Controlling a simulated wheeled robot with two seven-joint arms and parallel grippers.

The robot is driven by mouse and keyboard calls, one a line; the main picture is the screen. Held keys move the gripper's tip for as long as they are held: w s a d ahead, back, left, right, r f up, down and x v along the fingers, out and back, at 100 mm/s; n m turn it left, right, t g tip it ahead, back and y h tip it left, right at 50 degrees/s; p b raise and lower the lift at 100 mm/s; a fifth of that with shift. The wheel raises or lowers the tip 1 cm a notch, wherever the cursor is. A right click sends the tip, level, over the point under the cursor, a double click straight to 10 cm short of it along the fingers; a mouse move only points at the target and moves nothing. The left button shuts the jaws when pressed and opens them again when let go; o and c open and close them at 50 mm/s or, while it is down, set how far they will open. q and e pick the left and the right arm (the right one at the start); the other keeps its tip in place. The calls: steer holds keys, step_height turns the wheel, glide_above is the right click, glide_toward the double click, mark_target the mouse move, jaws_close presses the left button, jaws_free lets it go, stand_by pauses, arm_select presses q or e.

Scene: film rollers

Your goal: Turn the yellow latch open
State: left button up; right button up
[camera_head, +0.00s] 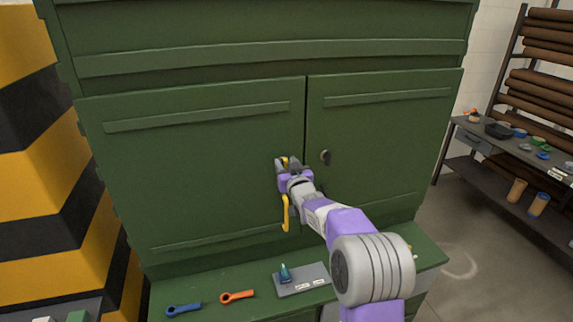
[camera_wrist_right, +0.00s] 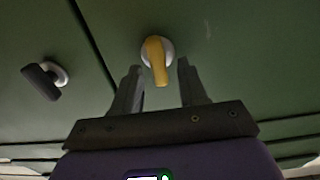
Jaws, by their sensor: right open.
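The yellow latch (camera_wrist_right: 156,62) is a short lever on a round pale base on the green cabinet door. In the wrist view its lever points down the picture, toward my gripper. My right gripper (camera_wrist_right: 160,85) is open, with one finger on each side of the lever's end and visible gaps beside it. In the head view my right gripper (camera_head: 287,163) is at the left door near the centre seam and hides most of the latch; a bit of yellow shows between the fingers. My left gripper is not in view.
A dark knob (camera_head: 325,157) sits on the right door, across the seam. A yellow handle (camera_head: 285,212) hangs below my gripper. A shelf rack stands right.

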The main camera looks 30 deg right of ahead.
jaws_close()
stand_by(0.3)
